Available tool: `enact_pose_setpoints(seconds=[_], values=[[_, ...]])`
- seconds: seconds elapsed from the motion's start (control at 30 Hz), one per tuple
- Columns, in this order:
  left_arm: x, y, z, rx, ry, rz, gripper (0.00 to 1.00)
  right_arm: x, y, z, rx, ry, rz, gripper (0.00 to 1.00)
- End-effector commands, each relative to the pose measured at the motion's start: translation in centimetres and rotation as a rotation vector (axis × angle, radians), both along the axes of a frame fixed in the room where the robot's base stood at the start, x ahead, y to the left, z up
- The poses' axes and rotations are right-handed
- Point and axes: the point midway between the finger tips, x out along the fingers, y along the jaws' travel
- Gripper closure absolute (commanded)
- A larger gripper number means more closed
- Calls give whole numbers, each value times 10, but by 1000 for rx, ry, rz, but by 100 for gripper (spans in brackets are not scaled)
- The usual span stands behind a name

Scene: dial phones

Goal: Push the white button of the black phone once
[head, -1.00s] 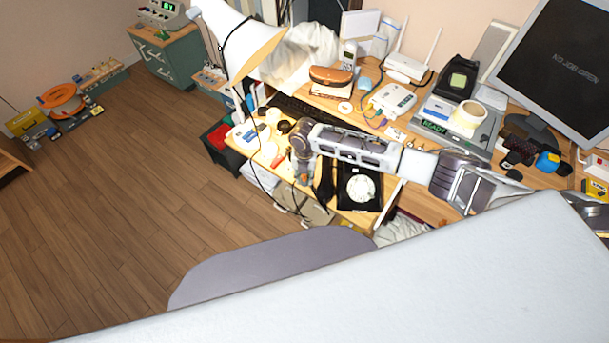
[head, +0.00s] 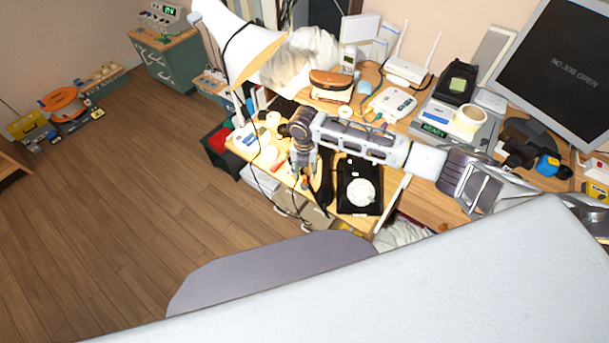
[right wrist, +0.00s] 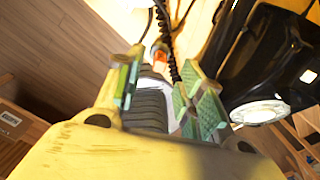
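The black phone (head: 345,200) lies on the wooden desk, its round white dial (head: 361,191) facing up. A black handset (head: 325,182) lies to its left. In the right wrist view the phone (right wrist: 275,58) is at the upper right, with its dial (right wrist: 260,111) below and a small white square (right wrist: 308,76), possibly the white button. My right gripper (head: 303,180) points down left of the phone, over the desk's front part. My left gripper is out of view.
A lamp (head: 235,45) stands left of my right arm. A router (head: 408,70), a white device (head: 392,104), a tape roll (head: 469,116) and a monitor (head: 555,70) crowd the desk's back and right. A coiled black cord (right wrist: 172,45) hangs near the fingers.

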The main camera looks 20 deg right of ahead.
Motion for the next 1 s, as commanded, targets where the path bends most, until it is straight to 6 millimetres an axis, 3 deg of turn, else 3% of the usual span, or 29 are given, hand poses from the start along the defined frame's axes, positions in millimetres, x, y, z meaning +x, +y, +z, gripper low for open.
enact_pose_setpoints(seconds=[0.2,0.4,1.0], values=[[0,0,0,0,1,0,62,0,0,33,0,-2,1,61],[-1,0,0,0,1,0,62,0,0,53,1,-1,0,61],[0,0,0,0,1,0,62,0,1,59,1,0,0,61]])
